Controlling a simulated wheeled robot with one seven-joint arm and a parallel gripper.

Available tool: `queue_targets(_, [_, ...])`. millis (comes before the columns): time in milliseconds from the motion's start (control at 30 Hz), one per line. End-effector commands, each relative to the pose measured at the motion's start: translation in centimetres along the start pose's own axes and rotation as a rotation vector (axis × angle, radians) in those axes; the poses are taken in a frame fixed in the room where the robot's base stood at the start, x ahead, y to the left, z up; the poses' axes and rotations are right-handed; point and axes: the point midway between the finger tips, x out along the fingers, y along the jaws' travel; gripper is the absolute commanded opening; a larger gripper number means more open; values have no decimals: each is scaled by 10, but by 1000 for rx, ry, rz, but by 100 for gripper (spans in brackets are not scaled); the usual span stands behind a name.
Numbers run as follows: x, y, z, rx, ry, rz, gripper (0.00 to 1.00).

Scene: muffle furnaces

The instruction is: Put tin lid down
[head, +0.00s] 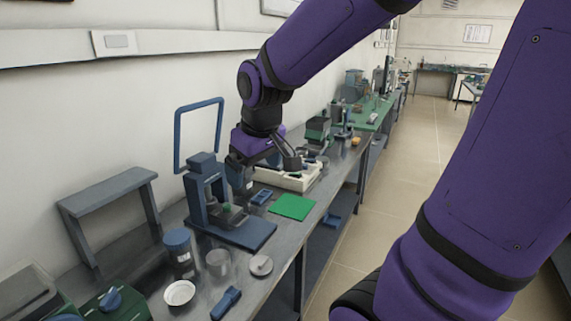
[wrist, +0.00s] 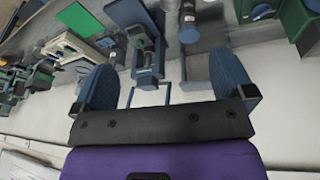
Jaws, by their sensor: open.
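A round grey lid-like disc (head: 261,265) lies flat on the bench near its front edge; I take it to be the tin lid. A blue-topped canister (head: 179,252) stands to its left, with a clear jar (head: 218,263) between them. My gripper (head: 240,182) is above the bench, beyond these things, beside a blue upright stand (head: 205,190). In the wrist view my gripper (wrist: 163,82) has its two blue fingers wide apart, with nothing held between them. The wrist view also shows the blue-topped canister (wrist: 188,28).
A white dish (head: 179,293) and a small blue tool (head: 226,302) lie on the near bench. A green mat (head: 292,207) and a pale tray (head: 288,177) lie further along. A grey raised shelf (head: 106,195) stands by the wall. The floor (head: 420,150) at right is clear.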

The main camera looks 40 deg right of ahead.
Motion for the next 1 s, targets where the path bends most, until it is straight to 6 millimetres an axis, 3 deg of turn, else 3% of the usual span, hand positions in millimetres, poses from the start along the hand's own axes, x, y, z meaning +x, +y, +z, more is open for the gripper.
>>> queue_targets(200, [-52, -21, 40, 53, 79, -9, 100])
queue_targets(400, [-82, -35, 77, 96, 134, -26, 100])
queue_targets(633, [-94, -41, 99, 123, 161, -39, 100])
queue_targets(1000, [-95, -42, 100, 126, 162, -40, 100])
